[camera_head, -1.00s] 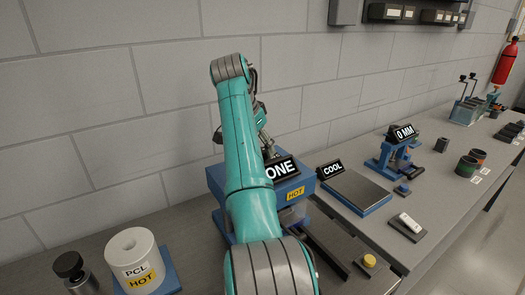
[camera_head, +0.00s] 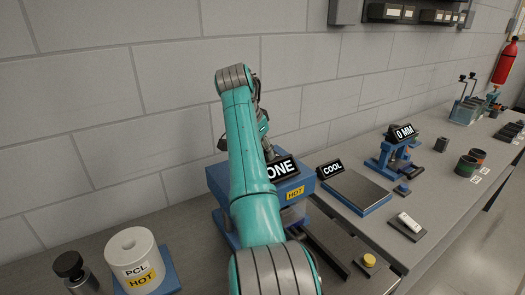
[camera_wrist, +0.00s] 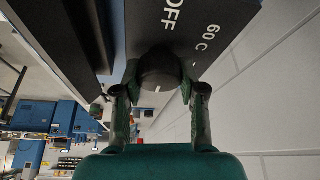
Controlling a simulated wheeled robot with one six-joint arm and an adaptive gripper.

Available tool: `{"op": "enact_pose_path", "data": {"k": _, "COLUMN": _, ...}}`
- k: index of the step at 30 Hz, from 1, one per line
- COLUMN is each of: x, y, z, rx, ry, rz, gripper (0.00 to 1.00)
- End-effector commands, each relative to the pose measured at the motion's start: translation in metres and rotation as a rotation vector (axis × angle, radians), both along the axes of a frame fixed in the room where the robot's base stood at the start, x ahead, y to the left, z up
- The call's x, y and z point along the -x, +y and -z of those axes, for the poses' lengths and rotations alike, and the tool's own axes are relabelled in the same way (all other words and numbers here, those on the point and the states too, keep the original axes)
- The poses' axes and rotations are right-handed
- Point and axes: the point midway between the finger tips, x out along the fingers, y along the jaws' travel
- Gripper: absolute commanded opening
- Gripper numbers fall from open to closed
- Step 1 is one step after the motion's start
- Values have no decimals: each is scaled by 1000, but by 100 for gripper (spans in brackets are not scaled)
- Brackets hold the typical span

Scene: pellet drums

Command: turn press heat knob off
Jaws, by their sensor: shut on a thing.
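The press (camera_head: 219,178) is blue with a yellow HOT label (camera_head: 295,193) and a black sign whose visible letters read "ONE". My arm covers much of it in the head view. In the wrist view the heat knob (camera_wrist: 160,69) is dark and round, on a dark panel (camera_wrist: 215,14) lettered OFF and 60 C. A small pale mark shows on the knob's near side; I cannot tell which setting it points to. My gripper (camera_wrist: 161,82) is shut on the knob, one finger on each side. In the head view its fingertips are hidden.
A white PCL drum (camera_head: 134,262) labelled HOT stands at the lower left. A flat plate (camera_head: 352,190) with a COOL sign lies right of the press. A blue device (camera_head: 392,158) showing 0 MM stands beyond it. The wall is close behind the press.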

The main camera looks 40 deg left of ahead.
Motion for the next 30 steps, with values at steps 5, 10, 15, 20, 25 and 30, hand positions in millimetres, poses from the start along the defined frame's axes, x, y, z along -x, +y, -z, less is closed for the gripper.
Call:
{"op": "enact_pose_path", "data": {"k": 5, "x": 0, "y": 0, "z": 1, "rx": 1, "ry": 0, "rz": -41, "gripper": 6}}
{"op": "enact_pose_path", "data": {"k": 10, "x": 0, "y": 0, "z": 1, "rx": 0, "ry": 0, "rz": -133, "gripper": 6}}
{"op": "enact_pose_path", "data": {"k": 15, "x": 0, "y": 1, "z": 1, "rx": 0, "ry": 1, "rz": -274, "gripper": 6}}
{"op": "enact_pose_path", "data": {"k": 20, "x": 0, "y": 1, "z": 1, "rx": -1, "ry": 1, "rz": -425, "gripper": 6}}
{"op": "enact_pose_path", "data": {"k": 25, "x": 0, "y": 2, "z": 1, "rx": 0, "ry": 1, "rz": -588, "gripper": 6}}
{"op": "enact_pose_path", "data": {"k": 30, "x": 0, "y": 2, "z": 1, "rx": 0, "ry": 1, "rz": -749, "gripper": 6}}
